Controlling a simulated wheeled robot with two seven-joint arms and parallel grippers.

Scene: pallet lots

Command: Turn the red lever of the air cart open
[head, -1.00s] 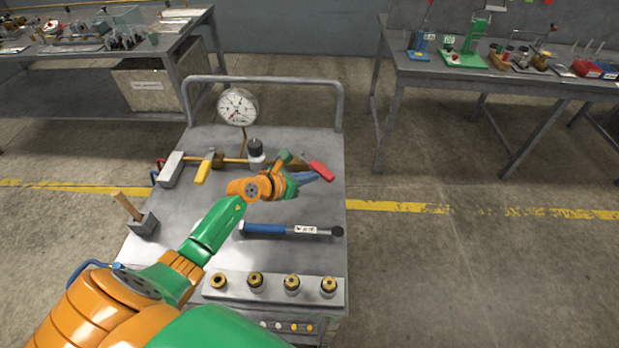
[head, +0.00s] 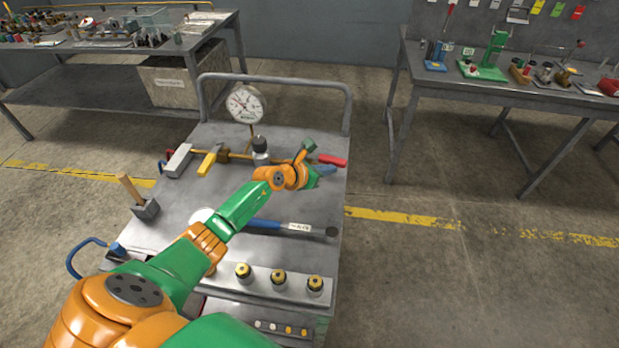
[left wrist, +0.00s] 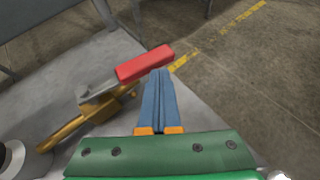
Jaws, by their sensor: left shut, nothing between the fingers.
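The red lever (head: 332,160) is at the back right of the air cart (head: 190,215), on the end of the brass pipe run. In the left wrist view the red grip (left wrist: 145,64) sits on a grey metal arm above a brass valve body (left wrist: 88,115). My left gripper (head: 330,170) is shut and empty, its blue fingers just in front of the lever. In the left wrist view the fingertips (left wrist: 157,74) lie close beside the red grip; I cannot tell whether they touch. My right gripper is not in view.
A pressure gauge (head: 246,103) stands at the cart's back, near the rail (head: 275,78). A yellow lever (head: 208,162) is to the left. A blue-handled tool (head: 270,224) lies under my forearm. A mallet (head: 142,200) stands at the left edge.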

